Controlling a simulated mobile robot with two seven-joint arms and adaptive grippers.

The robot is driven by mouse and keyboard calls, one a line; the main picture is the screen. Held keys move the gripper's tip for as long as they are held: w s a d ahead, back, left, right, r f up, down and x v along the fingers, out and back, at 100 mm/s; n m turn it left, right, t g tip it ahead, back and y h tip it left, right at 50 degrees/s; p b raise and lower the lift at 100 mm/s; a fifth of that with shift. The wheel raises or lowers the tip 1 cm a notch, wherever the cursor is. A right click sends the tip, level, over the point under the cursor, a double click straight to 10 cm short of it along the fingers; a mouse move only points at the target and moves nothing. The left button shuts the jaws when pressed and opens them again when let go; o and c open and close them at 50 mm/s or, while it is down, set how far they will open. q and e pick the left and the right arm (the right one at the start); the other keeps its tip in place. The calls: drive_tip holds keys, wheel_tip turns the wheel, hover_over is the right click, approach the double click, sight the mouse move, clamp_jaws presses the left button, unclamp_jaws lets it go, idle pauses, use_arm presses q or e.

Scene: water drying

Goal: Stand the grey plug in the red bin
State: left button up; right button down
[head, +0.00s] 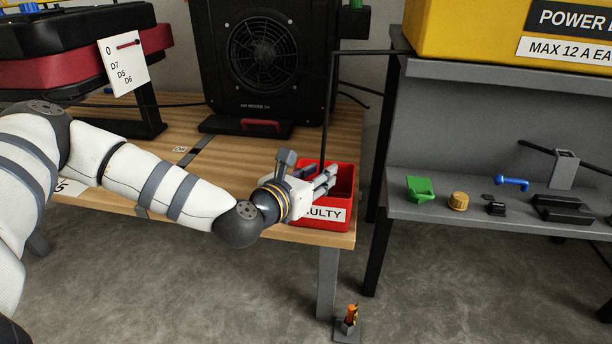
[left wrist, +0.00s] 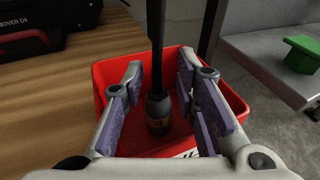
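The red bin (head: 342,190), labelled "FAULTY", stands at the front right corner of the wooden bench. My left gripper (head: 328,176) reaches over it from the left. In the left wrist view the gripper (left wrist: 160,66) is open above the red bin (left wrist: 108,68). A dark grey plug (left wrist: 158,112) with a small orange mark shows between and below the fingers, roughly upright inside the bin, with a gap on both sides. A black cable (left wrist: 156,40) rises from it. The gripper hides the plug in the head view. Its contact with the bin floor is unclear. My right gripper is out of view.
The black cable (head: 327,110) runs up from the bin and across to the shelf. A black fan unit (head: 262,55) stands behind. The grey shelf (head: 410,208) at right holds a green part (head: 420,188) and other small parts. An orange item (head: 351,314) stands on the floor.

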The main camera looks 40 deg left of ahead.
use_arm(q)
drive_tip(key=p+v, duration=0.1)
drive_tip(key=v, duration=0.9)
drive_tip(key=shift+p, duration=0.4)
drive_tip(key=shift+w, duration=0.1)
